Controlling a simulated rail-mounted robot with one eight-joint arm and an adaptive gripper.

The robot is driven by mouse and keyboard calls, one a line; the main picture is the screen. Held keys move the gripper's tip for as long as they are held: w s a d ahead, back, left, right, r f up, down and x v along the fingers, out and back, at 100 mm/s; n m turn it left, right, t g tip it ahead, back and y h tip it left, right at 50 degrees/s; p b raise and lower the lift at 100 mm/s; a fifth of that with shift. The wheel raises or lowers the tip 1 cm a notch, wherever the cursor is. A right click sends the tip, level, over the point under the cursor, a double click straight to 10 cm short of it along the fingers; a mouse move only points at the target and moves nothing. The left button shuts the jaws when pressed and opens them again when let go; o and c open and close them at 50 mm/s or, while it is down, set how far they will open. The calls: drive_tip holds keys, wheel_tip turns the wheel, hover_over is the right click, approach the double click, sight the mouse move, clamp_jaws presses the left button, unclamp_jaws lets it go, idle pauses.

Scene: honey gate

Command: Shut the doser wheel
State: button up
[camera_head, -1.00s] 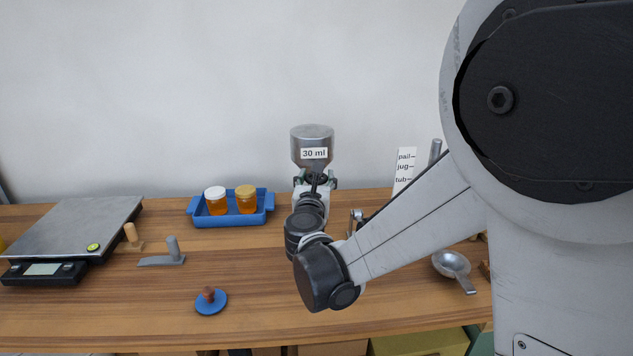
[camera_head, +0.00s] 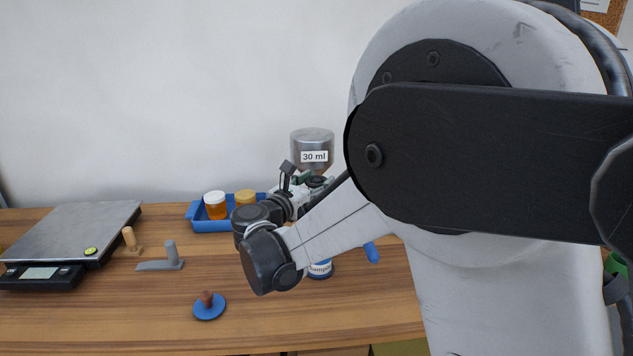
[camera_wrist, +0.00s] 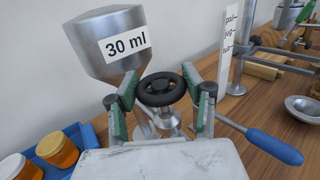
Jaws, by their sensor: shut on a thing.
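The doser is a metal hopper (camera_head: 312,145) labelled "30 ml" at the back of the bench; its top also shows in the wrist view (camera_wrist: 103,30). The doser wheel (camera_wrist: 160,89) is a dark ring with a hub below the hopper, in front of its outlet. My gripper (camera_wrist: 160,92) has its green-padded fingers on either side of the wheel, shut on its rim. In the head view my gripper (camera_head: 288,180) is at the hopper's lower left, and my wrist and arm hide the wheel and lower doser.
A blue tray (camera_head: 200,226) with two honey jars (camera_head: 215,205) stands left of the doser. A blue handle (camera_wrist: 272,145) sticks out at right, near a steel bowl (camera_wrist: 302,108). A scale (camera_head: 70,235) stands far left.

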drive_tip(key=o, duration=1.2)
drive_tip(key=v, duration=1.2)
